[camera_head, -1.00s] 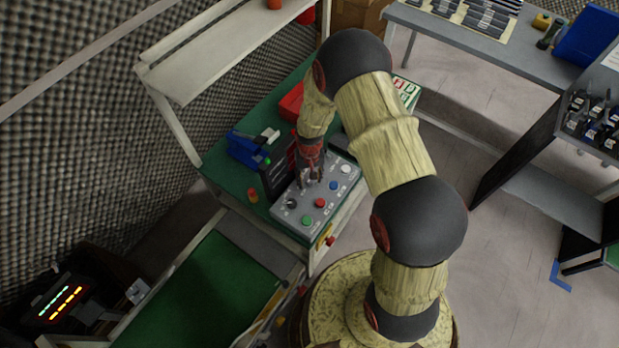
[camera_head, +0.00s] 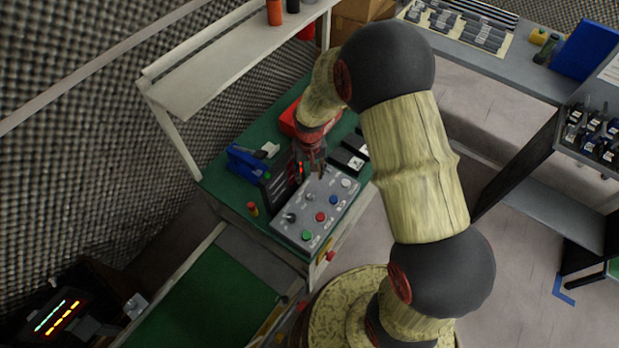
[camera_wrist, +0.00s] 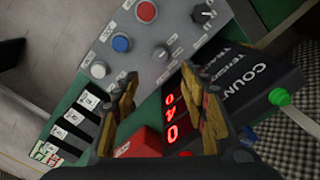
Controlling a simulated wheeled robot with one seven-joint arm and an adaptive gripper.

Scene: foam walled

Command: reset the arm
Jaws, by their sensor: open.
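My gripper (camera_head: 313,170) is above the far end of the grey control panel (camera_head: 318,212) on the green-topped bench. In the wrist view my gripper (camera_wrist: 165,95) has its two worn yellow fingers apart, with nothing between them. The control panel (camera_wrist: 160,35) shows there with a blue, a white and a red button and a black knob. The black counter box (camera_wrist: 245,75) with red lit digits lies partly behind the right finger. I cannot tell the exact gap between fingers and panel.
A red bin (camera_head: 290,119), a blue device (camera_head: 245,162) and black boxes (camera_head: 350,153) stand close around on the bench. A pale shelf (camera_head: 225,55) overhangs the bench's left side. A grey table (camera_head: 510,65) is at the back right. Open floor (camera_head: 480,120) lies to the right.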

